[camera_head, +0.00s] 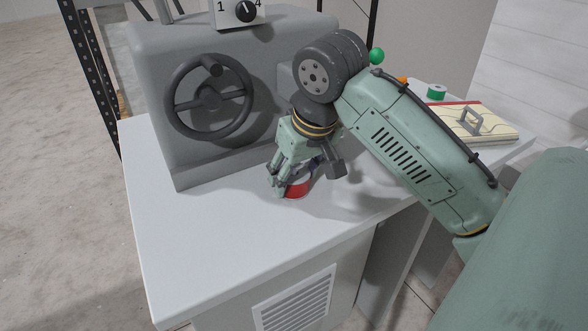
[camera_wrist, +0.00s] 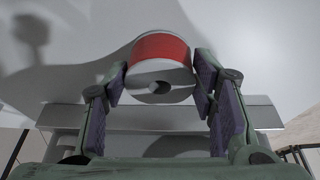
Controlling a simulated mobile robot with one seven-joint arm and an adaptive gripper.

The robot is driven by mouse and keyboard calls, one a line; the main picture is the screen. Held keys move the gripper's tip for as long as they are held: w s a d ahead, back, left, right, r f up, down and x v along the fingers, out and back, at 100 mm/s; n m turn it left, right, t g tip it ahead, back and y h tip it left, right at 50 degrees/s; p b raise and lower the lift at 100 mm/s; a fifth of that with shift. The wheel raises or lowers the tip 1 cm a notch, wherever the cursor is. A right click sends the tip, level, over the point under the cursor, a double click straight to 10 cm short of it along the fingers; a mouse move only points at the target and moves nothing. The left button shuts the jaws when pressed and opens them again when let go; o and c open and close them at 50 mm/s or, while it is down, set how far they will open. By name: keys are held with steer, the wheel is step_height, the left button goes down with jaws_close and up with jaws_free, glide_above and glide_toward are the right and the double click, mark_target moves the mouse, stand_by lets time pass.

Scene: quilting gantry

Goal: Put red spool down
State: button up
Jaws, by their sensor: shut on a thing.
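The red spool (camera_head: 298,188) is low over the white tabletop (camera_head: 220,240), in front of the grey machine. In the wrist view the red spool (camera_wrist: 160,50) shows its red winding and a pale end with a dark centre hole. My gripper (camera_head: 284,187) is shut on it, with one purple-padded finger on each side, as the wrist view of my gripper (camera_wrist: 158,88) shows. The fingers hide part of the spool in the head view. I cannot tell whether the spool touches the table.
A grey machine housing with a dark handwheel (camera_head: 209,97) stands behind my gripper. A numbered dial (camera_head: 246,11) is on top. At the right are a green spool (camera_head: 436,92) and a cream panel with a handle (camera_head: 470,121). The tabletop's front left is clear.

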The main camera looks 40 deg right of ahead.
steer(key=shift+f, duration=0.15)
steer(key=o, duration=1.3)
steer(key=b+v, duration=0.1)
steer(key=v, duration=0.6)
steer(key=shift+s+r, duration=0.1)
steer(key=shift+r, duration=0.3)
